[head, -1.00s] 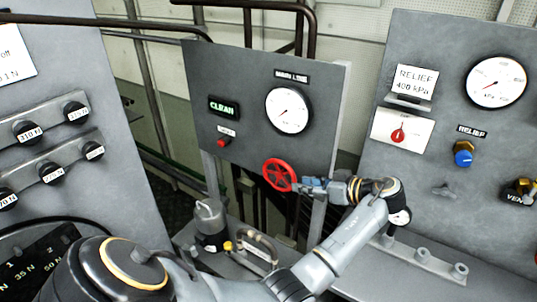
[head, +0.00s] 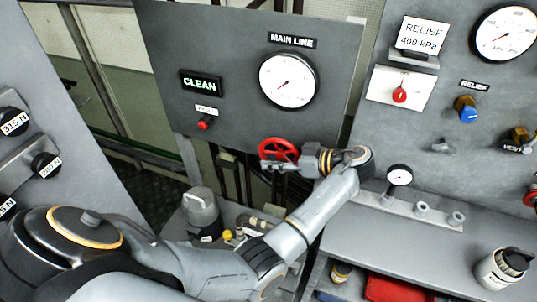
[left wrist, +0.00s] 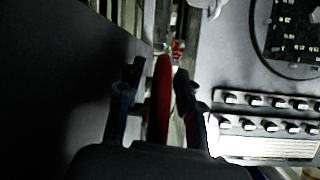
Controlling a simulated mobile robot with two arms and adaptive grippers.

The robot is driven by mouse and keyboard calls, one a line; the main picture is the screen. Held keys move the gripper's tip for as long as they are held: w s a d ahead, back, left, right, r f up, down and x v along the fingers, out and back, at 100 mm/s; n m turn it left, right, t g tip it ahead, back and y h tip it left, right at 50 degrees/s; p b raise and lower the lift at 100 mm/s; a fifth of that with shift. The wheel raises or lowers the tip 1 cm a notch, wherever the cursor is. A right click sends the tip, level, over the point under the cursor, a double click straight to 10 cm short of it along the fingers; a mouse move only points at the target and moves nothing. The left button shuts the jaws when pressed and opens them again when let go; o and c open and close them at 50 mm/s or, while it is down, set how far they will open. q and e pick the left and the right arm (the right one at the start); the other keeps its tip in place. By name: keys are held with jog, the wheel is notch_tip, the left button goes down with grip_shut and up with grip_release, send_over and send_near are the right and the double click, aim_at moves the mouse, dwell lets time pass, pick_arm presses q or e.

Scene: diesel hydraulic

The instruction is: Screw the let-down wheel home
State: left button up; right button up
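A red handwheel (head: 279,149) with spokes sits below the main line panel in the head view. My left gripper (head: 272,166) is at its lower rim, with the arm reaching in from the right of the wheel. In the left wrist view the red wheel (left wrist: 162,100) shows nearly edge-on between the two fingers of my left gripper (left wrist: 157,85). The fingers stand apart on either side of the rim. A dark gap shows between the left finger and the rim; the right finger is very close to it. Contact is not clear. My right gripper is not in view.
The main line gauge (head: 288,80), a lit CLEAN sign (head: 201,83) and a red button (head: 204,124) are above the wheel. A grey canister (head: 201,213) stands below left. The relief panel (head: 425,135) and a shelf with a bottle (head: 499,268) are at right.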

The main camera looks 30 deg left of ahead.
pick_arm(q)
jog(key=shift+d+r, duration=0.1)
jog(key=shift+d, duration=0.25)
jog(key=shift+c, duration=0.4)
grip_shut()
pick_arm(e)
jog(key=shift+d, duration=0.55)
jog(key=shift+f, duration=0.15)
pick_arm(q)
jog(key=shift+a+y+b, duration=0.2)
jog(key=shift+y+b, duration=0.3)
jog(key=shift+b, duration=0.45)
jog(key=y+b, duration=0.2)
jog(key=b, duration=0.1)
jog(key=a+y+b, duration=0.1)
jog(key=y+b, duration=0.1)
jog(key=b, duration=0.2)
jog(key=shift+r+g+y, duration=0.15)
jog(key=shift+g+y, duration=0.25)
jog(key=shift+s+r+y+b, duration=0.1)
jog(key=shift+r+y+b, duration=0.4)
jog(key=shift+b, duration=0.4)
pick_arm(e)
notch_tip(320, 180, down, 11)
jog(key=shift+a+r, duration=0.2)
